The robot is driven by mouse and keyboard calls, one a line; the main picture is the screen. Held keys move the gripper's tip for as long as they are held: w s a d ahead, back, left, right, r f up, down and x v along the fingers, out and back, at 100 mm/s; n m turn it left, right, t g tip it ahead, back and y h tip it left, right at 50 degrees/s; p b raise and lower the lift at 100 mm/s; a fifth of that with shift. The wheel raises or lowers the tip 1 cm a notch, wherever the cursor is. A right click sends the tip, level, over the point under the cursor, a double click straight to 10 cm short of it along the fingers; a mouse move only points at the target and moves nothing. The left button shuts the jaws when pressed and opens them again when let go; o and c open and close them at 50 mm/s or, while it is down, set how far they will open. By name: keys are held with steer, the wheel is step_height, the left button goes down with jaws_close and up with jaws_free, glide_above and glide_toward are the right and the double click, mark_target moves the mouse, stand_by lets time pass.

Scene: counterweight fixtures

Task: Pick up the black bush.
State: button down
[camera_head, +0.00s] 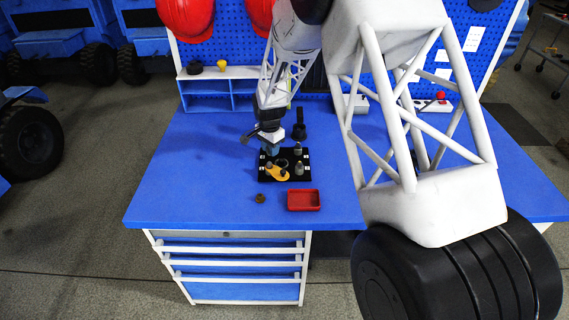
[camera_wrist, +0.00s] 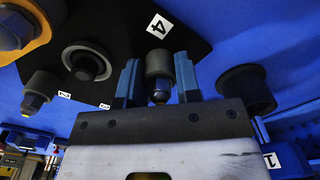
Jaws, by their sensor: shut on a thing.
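My gripper (camera_wrist: 158,78) has its two blue fingers on either side of a dark grey bush (camera_wrist: 157,63), shut on it. A pointed, brass-coloured tip shows at the bush's near end. In the head view my gripper (camera_head: 271,148) is low over the back left of a black plate (camera_head: 265,175), and the held bush cannot be made out there. A separate black, flanged round part (camera_wrist: 245,87) stands to the right of the fingers in the wrist view. I cannot tell whether the held bush touches the plate.
The plate bears a yellow part (camera_head: 277,173), a grey ring (camera_wrist: 87,60) and another bush with a pointed tip (camera_wrist: 40,86). A red tray (camera_head: 304,207) and a small dark round part (camera_head: 260,198) lie in front. The blue bench (camera_head: 185,180) is clear to the left.

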mark_target(282, 174)
steer(key=shift+r, duration=0.15)
steer(key=shift+r, duration=0.15)
steer(key=shift+w+r, duration=0.1)
steer(key=shift+r, duration=1.4)
steer(key=shift+s+r, duration=0.2)
steer(key=shift+s, duration=0.05)
steer(key=shift+s+d+r, duration=0.2)
steer(key=shift+s+d, duration=0.55)
steer(key=shift+s, duration=1.75)
steer(key=shift+s+d+r, duration=0.25)
steer(key=shift+s+d, duration=0.45)
steer(key=shift+s, duration=1.75)
steer(key=shift+s+d+r, duration=0.2)
steer(key=shift+s+d, duration=0.55)
steer(key=shift+s, duration=1.75)
steer(key=shift+s, duration=0.1)
